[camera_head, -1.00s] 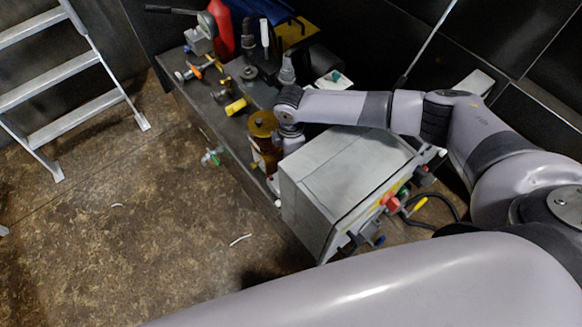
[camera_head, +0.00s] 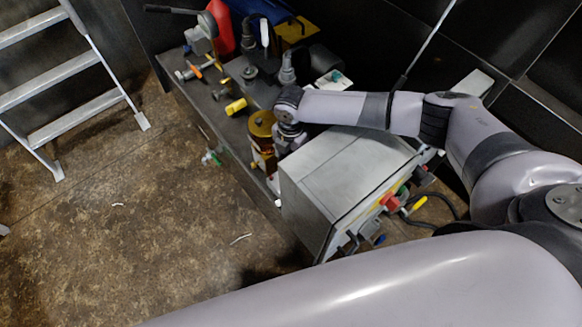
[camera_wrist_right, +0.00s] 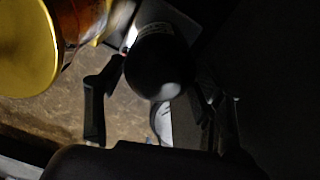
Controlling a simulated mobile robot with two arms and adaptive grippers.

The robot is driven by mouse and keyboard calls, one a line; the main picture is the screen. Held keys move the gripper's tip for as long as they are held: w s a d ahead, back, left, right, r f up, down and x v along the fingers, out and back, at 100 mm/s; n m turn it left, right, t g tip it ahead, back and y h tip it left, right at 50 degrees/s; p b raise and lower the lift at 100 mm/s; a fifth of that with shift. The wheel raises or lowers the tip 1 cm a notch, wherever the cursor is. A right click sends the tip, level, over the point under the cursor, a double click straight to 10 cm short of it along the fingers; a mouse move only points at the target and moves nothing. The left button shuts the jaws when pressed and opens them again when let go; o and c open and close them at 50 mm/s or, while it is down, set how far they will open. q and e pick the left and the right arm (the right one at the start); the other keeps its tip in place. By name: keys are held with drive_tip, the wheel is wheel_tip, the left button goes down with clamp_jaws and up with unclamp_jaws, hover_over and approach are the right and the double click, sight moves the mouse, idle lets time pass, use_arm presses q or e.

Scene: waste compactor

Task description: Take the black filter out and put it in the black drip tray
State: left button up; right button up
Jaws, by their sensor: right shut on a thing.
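The black filter (camera_wrist_right: 160,65) shows in the right wrist view as a dark rounded cylinder with small pale print near its top. My right gripper (camera_wrist_right: 158,95) is shut on it, one finger on each side; the contact points are too dark to make out. In the head view my right gripper (camera_head: 289,138) points down between the amber cylinder and the grey box, and the filter is hidden there. I cannot make out the black drip tray in either view. My left gripper is not in view.
The amber cylinder with a yellow top (camera_head: 262,124) stands close beside my right gripper; its yellow top (camera_wrist_right: 25,45) fills the wrist view's upper left. A grey metal box (camera_head: 345,175) is just right. Valves and a red bottle (camera_head: 222,25) crowd the dark bench. The brown floor is open.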

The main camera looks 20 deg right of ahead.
idle(0.3)
drive_tip(key=n, duration=0.5)
drive_tip(key=o, duration=1.2)
drive_tip(key=shift+o, duration=0.2)
drive_tip(key=shift+c, duration=0.4)
